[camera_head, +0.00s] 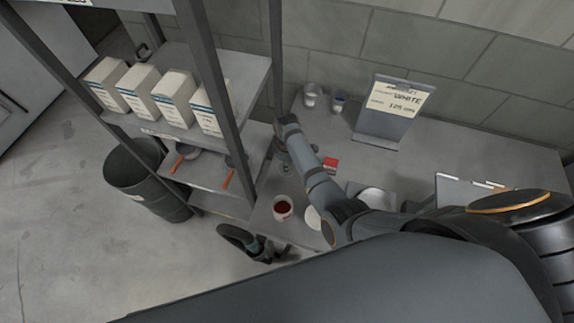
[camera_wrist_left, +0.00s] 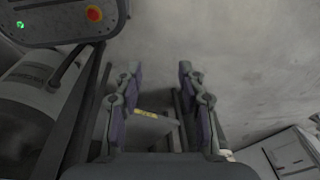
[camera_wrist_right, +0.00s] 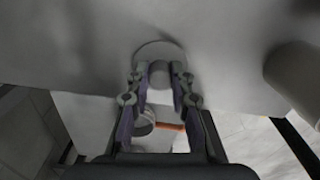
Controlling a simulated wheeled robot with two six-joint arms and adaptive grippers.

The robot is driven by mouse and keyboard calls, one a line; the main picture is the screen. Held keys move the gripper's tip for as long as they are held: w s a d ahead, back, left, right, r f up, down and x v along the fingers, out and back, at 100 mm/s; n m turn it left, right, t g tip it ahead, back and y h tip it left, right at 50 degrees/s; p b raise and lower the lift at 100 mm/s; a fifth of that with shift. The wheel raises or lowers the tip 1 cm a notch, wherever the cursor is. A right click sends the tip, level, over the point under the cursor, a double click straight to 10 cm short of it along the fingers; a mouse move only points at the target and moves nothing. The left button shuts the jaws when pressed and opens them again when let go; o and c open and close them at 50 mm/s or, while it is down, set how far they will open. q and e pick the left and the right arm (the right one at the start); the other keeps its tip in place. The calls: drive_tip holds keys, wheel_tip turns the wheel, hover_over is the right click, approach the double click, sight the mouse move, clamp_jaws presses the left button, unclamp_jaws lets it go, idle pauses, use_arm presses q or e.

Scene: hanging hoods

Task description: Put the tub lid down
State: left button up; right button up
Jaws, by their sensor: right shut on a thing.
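My right gripper (camera_head: 283,156) is above the left end of the worktop, beside the shelf rack, and mostly hidden by its own arm in the head view. In the right wrist view it (camera_wrist_right: 158,90) is shut on the knob of a pale round lid (camera_wrist_right: 147,51). I cannot tell if the lid touches the grey surface. An open tub (camera_head: 283,207) with dark red contents stands at the worktop's near left edge. My left gripper (camera_head: 252,243) hangs low in front of the worktop. In the left wrist view it (camera_wrist_left: 163,75) is open and empty.
The shelf rack (camera_head: 225,90) with several boxes and orange-handled tools stands close on the left.

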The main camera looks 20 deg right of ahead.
drive_tip(key=o, duration=0.5)
drive_tip(key=shift+s+d, duration=0.1)
drive_tip(key=shift+s, duration=0.05)
use_arm(q)
drive_tip(key=s, duration=0.5)
use_arm(e)
drive_tip(key=shift+o, duration=1.7)
drive_tip(key=shift+r, duration=0.25)
wheel_tip(320, 180, up, 7)
drive_tip(key=p, duration=0.7)
drive_tip(key=shift+f, duration=0.15)
use_arm(q)
wheel_tip(320, 180, up, 8)
drive_tip(key=w, duration=0.1)
drive_tip(key=shift+w+f+p, duration=0.25)
drive_tip(key=shift+w+p, duration=0.1)
drive_tip(key=shift+w, duration=0.05)
use_arm(e)
drive_tip(key=shift+r, duration=2.5)
use_arm(q)
drive_tip(key=shift+d, duration=0.1)
